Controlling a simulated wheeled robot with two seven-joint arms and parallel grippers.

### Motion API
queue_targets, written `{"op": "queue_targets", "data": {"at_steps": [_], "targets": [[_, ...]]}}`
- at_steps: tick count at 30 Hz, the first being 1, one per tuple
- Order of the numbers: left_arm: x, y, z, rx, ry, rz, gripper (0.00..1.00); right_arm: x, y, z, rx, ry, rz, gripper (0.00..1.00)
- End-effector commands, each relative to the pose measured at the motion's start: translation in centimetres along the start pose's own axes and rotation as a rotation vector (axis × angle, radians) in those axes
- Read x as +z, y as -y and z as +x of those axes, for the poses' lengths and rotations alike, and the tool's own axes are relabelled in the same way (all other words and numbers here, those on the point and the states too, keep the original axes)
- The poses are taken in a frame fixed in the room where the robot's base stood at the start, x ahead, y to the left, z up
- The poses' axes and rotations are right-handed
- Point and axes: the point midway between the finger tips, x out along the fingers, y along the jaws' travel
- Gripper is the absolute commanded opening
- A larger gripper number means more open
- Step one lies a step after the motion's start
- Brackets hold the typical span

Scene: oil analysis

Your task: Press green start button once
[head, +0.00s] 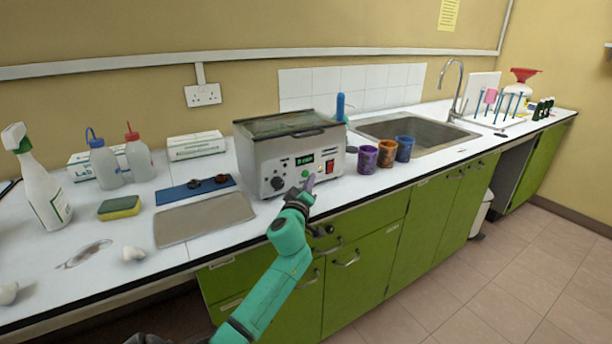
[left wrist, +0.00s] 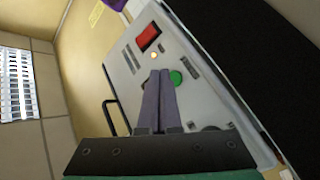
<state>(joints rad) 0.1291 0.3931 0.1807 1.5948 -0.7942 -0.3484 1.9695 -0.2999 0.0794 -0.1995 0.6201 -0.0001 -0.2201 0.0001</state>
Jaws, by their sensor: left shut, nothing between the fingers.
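The grey bath machine (head: 297,152) stands on the white counter with its control panel facing me. The green start button (head: 306,174) is on the lower part of the panel, and it also shows in the left wrist view (left wrist: 176,77). My left gripper (head: 309,185) is shut and empty, with its fingertips just in front of the panel. In the left wrist view the fingertips (left wrist: 160,74) appear right beside the green button; I cannot tell whether they touch the panel. A red switch (left wrist: 148,37) and a small lit lamp (left wrist: 154,55) are near the button. My right gripper is not in view.
Purple, brown and blue cups (head: 387,151) stand right of the machine. A metal tray (head: 204,218) and a blue mat (head: 195,189) lie to its left, with bottles and a sponge (head: 119,207) beyond. The sink (head: 420,132) is at the right. Green cabinets (head: 365,250) are below.

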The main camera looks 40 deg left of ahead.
Motion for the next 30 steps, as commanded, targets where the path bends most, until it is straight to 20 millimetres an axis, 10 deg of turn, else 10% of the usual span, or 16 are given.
{"op": "queue_targets", "data": {"at_steps": [30], "targets": [[-0.68,0.63,0.89,0.0,0.0,0.0,0.0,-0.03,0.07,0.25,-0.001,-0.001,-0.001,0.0]]}}
